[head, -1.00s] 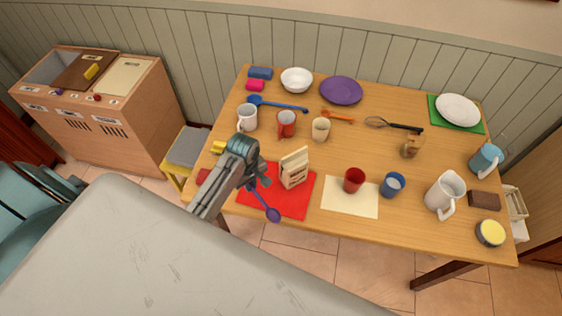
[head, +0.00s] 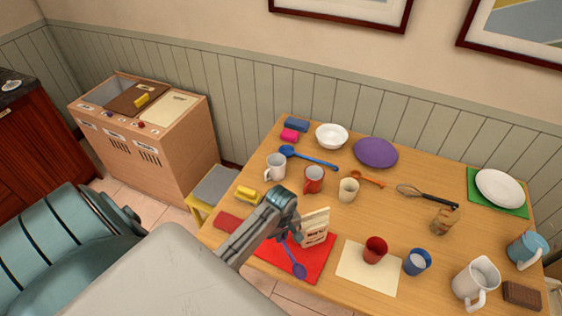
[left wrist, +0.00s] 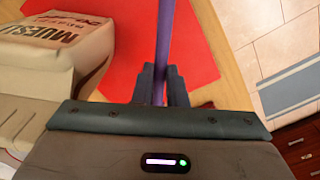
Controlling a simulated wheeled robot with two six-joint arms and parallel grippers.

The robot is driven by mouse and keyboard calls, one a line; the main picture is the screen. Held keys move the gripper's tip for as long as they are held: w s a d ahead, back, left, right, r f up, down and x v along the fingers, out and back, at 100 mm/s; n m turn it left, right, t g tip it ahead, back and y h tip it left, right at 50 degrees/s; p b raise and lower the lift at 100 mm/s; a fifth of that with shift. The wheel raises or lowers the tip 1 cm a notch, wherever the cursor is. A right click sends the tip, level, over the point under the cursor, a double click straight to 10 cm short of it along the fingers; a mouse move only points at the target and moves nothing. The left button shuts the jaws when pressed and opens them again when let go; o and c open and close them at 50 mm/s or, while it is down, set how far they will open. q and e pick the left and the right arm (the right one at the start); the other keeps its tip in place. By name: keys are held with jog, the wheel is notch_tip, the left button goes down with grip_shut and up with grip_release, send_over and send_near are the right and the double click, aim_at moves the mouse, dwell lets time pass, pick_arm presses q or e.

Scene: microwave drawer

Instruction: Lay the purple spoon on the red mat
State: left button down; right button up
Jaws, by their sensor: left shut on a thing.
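The purple spoon (head: 299,271) is held by my left gripper (head: 284,238), with its bowl end toward the front of the table. In the head view it overlaps the red mat (head: 318,262); whether it touches the mat I cannot tell. In the left wrist view the spoon's handle (left wrist: 164,35) runs up from between the shut fingers (left wrist: 161,84), with the red mat (left wrist: 115,60) behind it. My left arm hides part of the mat. My right gripper is not in view.
A muesli box (head: 315,228) stands on the mat, close beside my left gripper; it also shows in the left wrist view (left wrist: 48,45). A cream mat (head: 352,272) with a red cup (head: 375,250) lies to the right. Mugs (head: 313,180) stand behind.

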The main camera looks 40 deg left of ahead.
aim_at(281, 248)
pick_arm(q)
jog(key=shift+f, duration=0.6)
jog(key=shift+s+f+b, duration=0.1)
jog(key=shift+f+b, duration=0.3)
jog(key=shift+f, duration=0.45)
jog(key=shift+f+b, duration=0.4)
jog(key=shift+f, duration=0.8)
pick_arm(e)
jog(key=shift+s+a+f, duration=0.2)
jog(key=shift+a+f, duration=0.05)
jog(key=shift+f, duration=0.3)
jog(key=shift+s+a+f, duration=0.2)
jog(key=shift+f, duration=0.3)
pick_arm(q)
jog(key=c, duration=1.2)
grip_release()
jog(key=shift+o, duration=0.3)
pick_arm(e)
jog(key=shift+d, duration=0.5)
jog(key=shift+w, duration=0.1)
